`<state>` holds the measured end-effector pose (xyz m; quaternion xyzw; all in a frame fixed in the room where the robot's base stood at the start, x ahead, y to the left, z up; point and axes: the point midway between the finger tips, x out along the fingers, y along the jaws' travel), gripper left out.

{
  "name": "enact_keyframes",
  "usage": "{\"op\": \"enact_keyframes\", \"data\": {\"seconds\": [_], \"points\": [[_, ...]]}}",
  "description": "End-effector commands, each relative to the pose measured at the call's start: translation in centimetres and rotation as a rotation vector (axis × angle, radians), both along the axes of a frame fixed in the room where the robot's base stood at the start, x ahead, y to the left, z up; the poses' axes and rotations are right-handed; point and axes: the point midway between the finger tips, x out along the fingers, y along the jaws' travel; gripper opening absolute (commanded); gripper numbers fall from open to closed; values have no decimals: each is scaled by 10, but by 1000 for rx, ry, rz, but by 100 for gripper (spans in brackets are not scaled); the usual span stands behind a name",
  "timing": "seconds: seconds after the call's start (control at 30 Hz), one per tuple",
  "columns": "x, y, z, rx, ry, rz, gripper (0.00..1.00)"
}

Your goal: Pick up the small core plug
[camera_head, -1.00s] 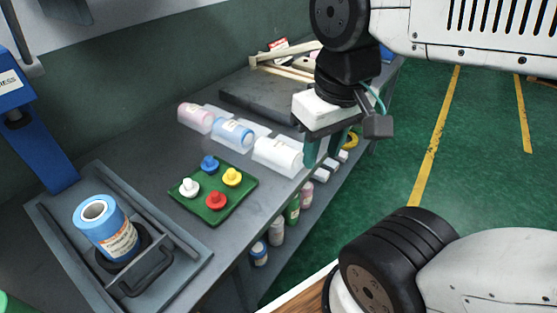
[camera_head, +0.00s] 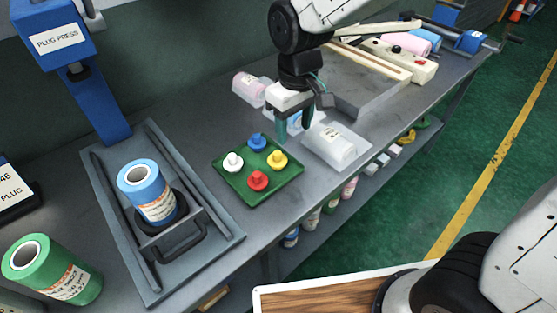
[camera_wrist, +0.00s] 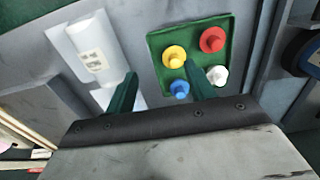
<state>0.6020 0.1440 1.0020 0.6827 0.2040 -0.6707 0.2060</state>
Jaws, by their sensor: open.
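Several core plugs stand upright on a green tray (camera_head: 237,188): white (camera_head: 232,162), blue (camera_head: 257,142), yellow (camera_head: 277,160) and red (camera_head: 257,181). I cannot tell for certain which is the small one. My gripper (camera_head: 293,128) points down, open and empty, behind and to the right of the tray, near the wrapped blue roll. In the wrist view, the yellow plug (camera_wrist: 175,56) and blue plug (camera_wrist: 178,88) show beside the right finger of my gripper (camera_wrist: 160,73). That finger partly covers the middle of the tray. No plug is between the fingers.
Left of the tray, a blue roll (camera_head: 146,190) stands in a grey press base (camera_head: 228,226) under the blue plug press (camera_head: 60,45). A green roll (camera_head: 50,270) is at front left. Wrapped white (camera_head: 335,148) and pink (camera_head: 249,88) rolls lie near my gripper.

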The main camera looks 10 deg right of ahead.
Motion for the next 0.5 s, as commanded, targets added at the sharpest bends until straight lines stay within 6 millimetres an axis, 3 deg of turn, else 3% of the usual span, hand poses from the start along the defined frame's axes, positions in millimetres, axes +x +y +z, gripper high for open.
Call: {"op": "enact_keyframes", "data": {"seconds": [0.1,0.2,0.5], "points": [[8,26,-22,-7,12,60,54],[12,36,-32,-7,14,84,54],[13,37,-63,-9,16,90,54]]}}
